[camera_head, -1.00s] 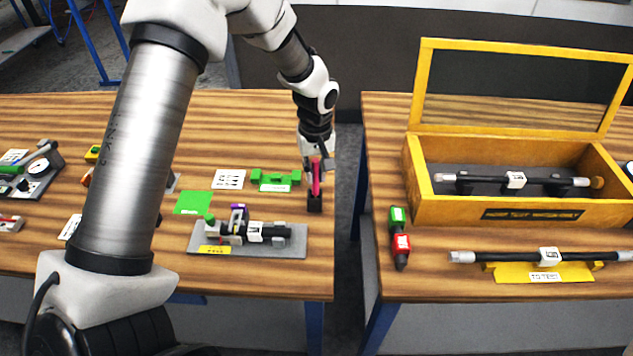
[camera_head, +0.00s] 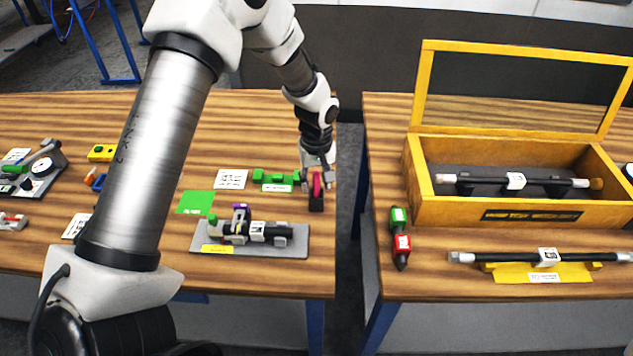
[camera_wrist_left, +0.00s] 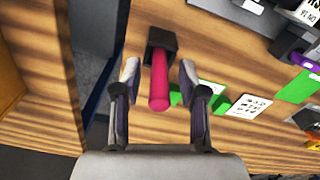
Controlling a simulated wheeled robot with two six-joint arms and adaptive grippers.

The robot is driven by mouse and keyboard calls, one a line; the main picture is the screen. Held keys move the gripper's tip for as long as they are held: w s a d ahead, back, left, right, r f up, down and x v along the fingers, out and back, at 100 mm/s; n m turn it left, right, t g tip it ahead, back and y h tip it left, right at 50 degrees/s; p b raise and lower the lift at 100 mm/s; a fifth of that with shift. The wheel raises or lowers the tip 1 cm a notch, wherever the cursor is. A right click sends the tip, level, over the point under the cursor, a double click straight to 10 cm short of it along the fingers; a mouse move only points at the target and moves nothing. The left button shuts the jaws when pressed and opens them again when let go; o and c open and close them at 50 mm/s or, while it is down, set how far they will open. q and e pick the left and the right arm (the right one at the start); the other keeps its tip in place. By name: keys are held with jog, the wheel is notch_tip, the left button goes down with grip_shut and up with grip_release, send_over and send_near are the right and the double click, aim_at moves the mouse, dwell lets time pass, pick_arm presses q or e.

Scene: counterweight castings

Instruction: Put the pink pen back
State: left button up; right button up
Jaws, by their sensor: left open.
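The pink pen (camera_head: 316,185) stands in a small black holder (camera_head: 316,205) near the right edge of the left table. In the left wrist view the pen (camera_wrist_left: 159,88) rises out of the mouth of the dark square holder (camera_wrist_left: 162,40) toward the camera. My left gripper (camera_head: 316,178) is over the holder with its fingers apart, one on each side of the pen. The left wrist view shows gaps between the pen and both fingers (camera_wrist_left: 158,78). My right gripper is not in view.
A green block fixture (camera_head: 275,177) is just left of the holder. A grey plate with a black cylinder assembly (camera_head: 297,248) lies in front. A gap separates this table from the right one, which bears an open yellow case (camera_head: 450,209) and a red-green marker pair (camera_head: 400,242).

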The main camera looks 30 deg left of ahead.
pick_arm(q)
notch_tip(320, 180, up, 11)
jog(key=b, duration=0.2)
jog(key=shift+b, duration=0.4)
jog(key=shift+r, duration=0.35)
